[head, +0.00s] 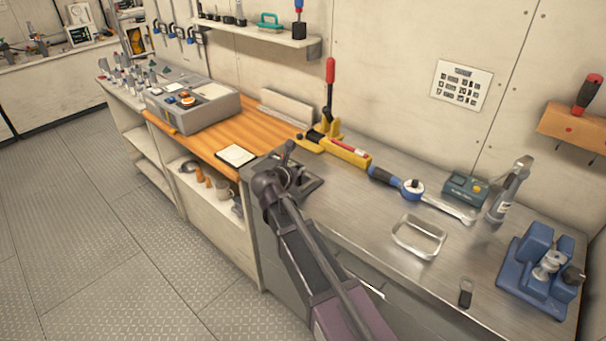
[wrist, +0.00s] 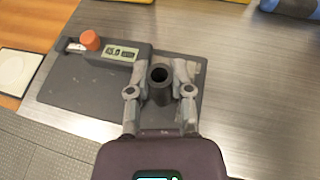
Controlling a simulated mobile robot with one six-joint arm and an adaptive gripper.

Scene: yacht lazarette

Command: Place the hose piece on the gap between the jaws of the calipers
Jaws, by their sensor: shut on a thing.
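The hose piece (wrist: 158,93) is a short dark tube with a round open end, in the middle of the wrist view. My gripper (wrist: 160,78) is shut on it, one grey finger on each side. The calipers (wrist: 110,52) have a dark body with a digital display and an orange knob. They lie on a dark plate (wrist: 75,88) under and beyond my gripper. My fingers and the hose piece hide the caliper jaws and gap, so I cannot tell whether they touch. In the head view my gripper (head: 288,173) is over the dark plate (head: 312,186), partly hidden by my arm.
A metal bench holds a yellow tool with a red handle (head: 348,152), a blue-handled wrench (head: 412,188), a metal tray rim (head: 419,251) and a blue fixture (head: 540,270). A white pad (head: 236,155) lies on the wooden top to the left. Bare metal lies right of the plate.

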